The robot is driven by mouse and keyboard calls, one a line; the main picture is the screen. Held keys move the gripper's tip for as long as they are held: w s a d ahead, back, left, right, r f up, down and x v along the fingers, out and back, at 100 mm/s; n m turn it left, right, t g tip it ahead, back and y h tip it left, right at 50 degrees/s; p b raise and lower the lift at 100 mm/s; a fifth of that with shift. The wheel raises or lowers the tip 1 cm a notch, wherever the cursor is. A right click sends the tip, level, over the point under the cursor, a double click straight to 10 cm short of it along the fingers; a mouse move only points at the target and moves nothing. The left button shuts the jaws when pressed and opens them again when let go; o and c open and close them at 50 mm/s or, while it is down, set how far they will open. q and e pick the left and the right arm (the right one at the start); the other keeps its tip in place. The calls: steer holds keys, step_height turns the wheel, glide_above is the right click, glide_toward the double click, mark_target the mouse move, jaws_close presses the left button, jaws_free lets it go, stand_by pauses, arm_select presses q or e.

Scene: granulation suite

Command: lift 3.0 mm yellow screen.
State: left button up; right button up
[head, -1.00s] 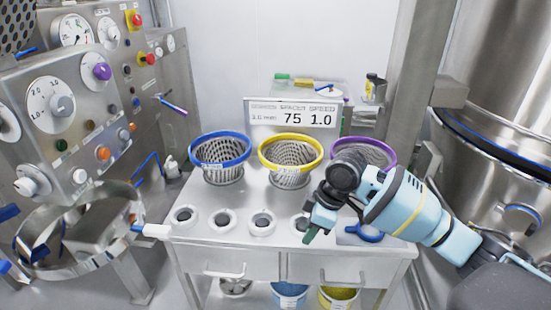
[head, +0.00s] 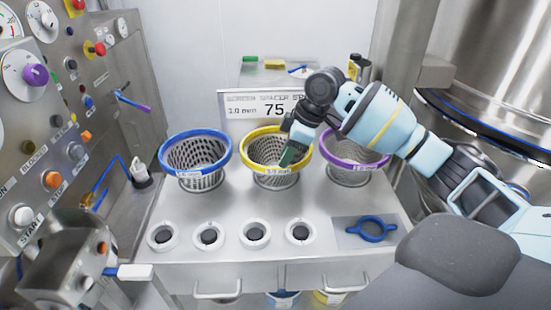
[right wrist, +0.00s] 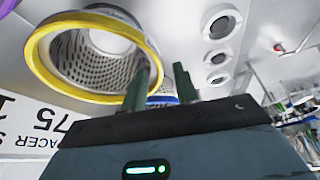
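The yellow-rimmed screen (head: 250,152) is a perforated metal basket standing upright on the steel bench, between the blue and purple screens. Its small front label is too small to read surely. In the right wrist view the yellow rim (right wrist: 62,84) fills the left side. My right gripper (head: 288,157) is over the right part of this screen in the head view, covering some of its rim and mesh. My left gripper is not in view.
A blue screen (head: 195,168) stands left and a purple screen (head: 347,172) right, close by. A sign (head: 258,107) stands behind. Several white-ringed holes (head: 254,235) and a blue part (head: 371,229) lie in front. A control panel (head: 50,110) is left, a steel vessel (head: 488,65) right.

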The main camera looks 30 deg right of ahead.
mark_target(275, 167)
steer(key=shift+w+x, duration=0.25)
steer(key=shift+x, duration=1.05)
steer(key=shift+w+x, duration=0.3)
steer(key=shift+x, duration=1)
steer(key=shift+r, duration=0.15)
steer(key=shift+c, duration=0.3)
jaws_close()
steer(key=shift+d, duration=0.1)
